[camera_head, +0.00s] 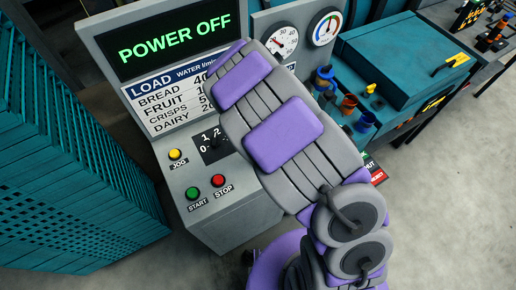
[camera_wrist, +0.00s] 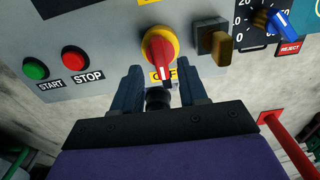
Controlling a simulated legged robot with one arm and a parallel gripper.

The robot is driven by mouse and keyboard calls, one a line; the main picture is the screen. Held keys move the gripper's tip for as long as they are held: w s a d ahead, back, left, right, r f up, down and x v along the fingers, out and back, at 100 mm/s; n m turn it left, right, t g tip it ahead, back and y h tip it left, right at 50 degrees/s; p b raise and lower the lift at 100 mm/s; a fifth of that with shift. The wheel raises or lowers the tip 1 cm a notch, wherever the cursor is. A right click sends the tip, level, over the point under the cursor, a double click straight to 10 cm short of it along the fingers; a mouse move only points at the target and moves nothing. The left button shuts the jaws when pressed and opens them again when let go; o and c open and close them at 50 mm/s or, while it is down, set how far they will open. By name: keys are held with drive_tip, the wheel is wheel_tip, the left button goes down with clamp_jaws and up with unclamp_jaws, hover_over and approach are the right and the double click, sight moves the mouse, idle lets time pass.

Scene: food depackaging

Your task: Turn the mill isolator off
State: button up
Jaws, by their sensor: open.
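The mill isolator (camera_wrist: 157,46) is a red handle on a yellow round base, on the grey panel face in the wrist view. Its handle stands roughly upright in the picture, slightly tilted, with its lower end over a partly hidden yellow label (camera_wrist: 158,75). My gripper (camera_wrist: 160,68) is open, one dark finger on each side of the handle's lower end, apparently not gripping it. Contact cannot be told. In the head view my arm hides the isolator and the gripper. The display (camera_head: 175,38) there reads POWER OFF.
Green START (camera_wrist: 36,68) and red STOP (camera_wrist: 75,59) buttons sit left of the isolator. A block with a brown lever (camera_wrist: 218,50) sits close on its right, then a blue dial handle (camera_wrist: 280,22). A yellow JOG button (camera_head: 175,155) is on the panel. A teal slatted structure (camera_head: 60,150) stands left.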

wheel_tip(320, 180, up, 14)
drive_tip(key=shift+f, duration=0.25)
idle(0.6)
drive_tip(key=s+d+r+n+b, duration=0.3)
drive_tip(key=s+d+n+b, duration=0.3)
drive_tip(key=s+d+n, duration=0.45)
drive_tip(key=s+d+f+n+g+b, duration=0.1)
drive_tip(key=s+f+n+b, duration=0.1)
drive_tip(key=s+n, duration=0.7)
drive_tip(key=s+f+n+b, duration=0.3)
drive_tip(key=s+n+b, duration=0.1)
drive_tip(key=s+n, duration=0.5)
drive_tip(key=shift+s+d+n+g, duration=0.25)
drive_tip(key=shift+d+n+g, duration=0.15)
drive_tip(key=shift+n, duration=0.65)
